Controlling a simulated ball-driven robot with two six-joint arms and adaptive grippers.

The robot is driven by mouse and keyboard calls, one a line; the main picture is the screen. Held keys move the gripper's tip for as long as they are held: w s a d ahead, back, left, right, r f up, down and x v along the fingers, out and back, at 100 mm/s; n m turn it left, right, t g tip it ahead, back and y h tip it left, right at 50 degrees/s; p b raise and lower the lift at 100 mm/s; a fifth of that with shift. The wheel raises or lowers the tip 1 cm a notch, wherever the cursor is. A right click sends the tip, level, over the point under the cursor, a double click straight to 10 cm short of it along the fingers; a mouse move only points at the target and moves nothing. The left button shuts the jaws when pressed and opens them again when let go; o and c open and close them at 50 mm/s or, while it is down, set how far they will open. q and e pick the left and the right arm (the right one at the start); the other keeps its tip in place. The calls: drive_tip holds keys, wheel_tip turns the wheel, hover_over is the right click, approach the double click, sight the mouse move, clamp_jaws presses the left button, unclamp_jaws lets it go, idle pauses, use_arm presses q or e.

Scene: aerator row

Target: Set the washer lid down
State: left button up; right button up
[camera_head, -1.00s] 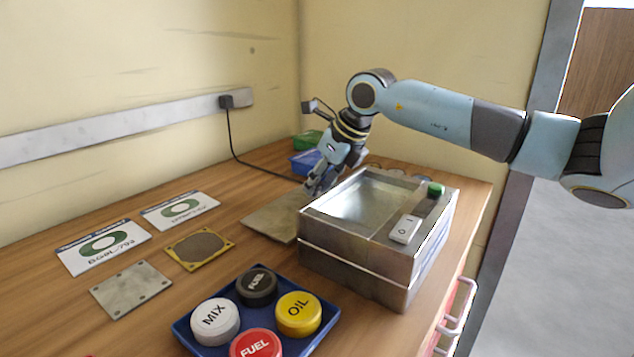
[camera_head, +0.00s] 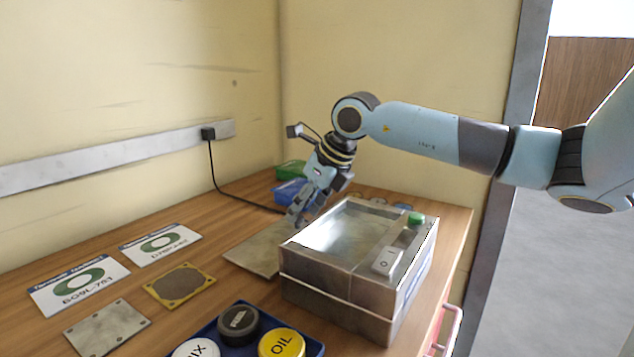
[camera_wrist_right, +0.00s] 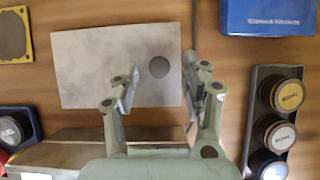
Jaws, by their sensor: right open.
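The washer lid (camera_head: 255,252), a flat pale metal plate, lies on the wooden bench against the left side of the boxy metal washer (camera_head: 345,300). In the right wrist view the lid (camera_wrist_right: 85,75) shows a dark round spot near its right side. My right gripper (camera_head: 298,214) points down over the lid's far right part. In the wrist view my right gripper (camera_wrist_right: 160,98) is open, its fingers apart with nothing held between them. The washer's top shows a shiny basin, a white switch (camera_head: 387,261) and a green button (camera_head: 416,218). My left gripper is not in view.
A blue tray (camera_head: 312,347) with labelled caps stands at the front. A yellow-edged plate (camera_head: 180,285), a bare metal plate (camera_head: 107,326) and two label cards lie left. Blue (camera_head: 291,193) and green (camera_head: 290,170) bins stand behind. A black cord (camera_head: 212,165) hangs by the wall.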

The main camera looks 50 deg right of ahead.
drive_tip(key=p+v, duration=0.1)
drive_tip(key=v, duration=0.4)
drive_tip(key=shift+d, duration=0.15)
drive_tip(key=shift+p+v, duration=2.65)
drive_tip(key=shift+p, duration=0.8)
drive_tip(key=shift+a+f, duration=0.15)
drive_tip(key=shift+a, duration=0.1)
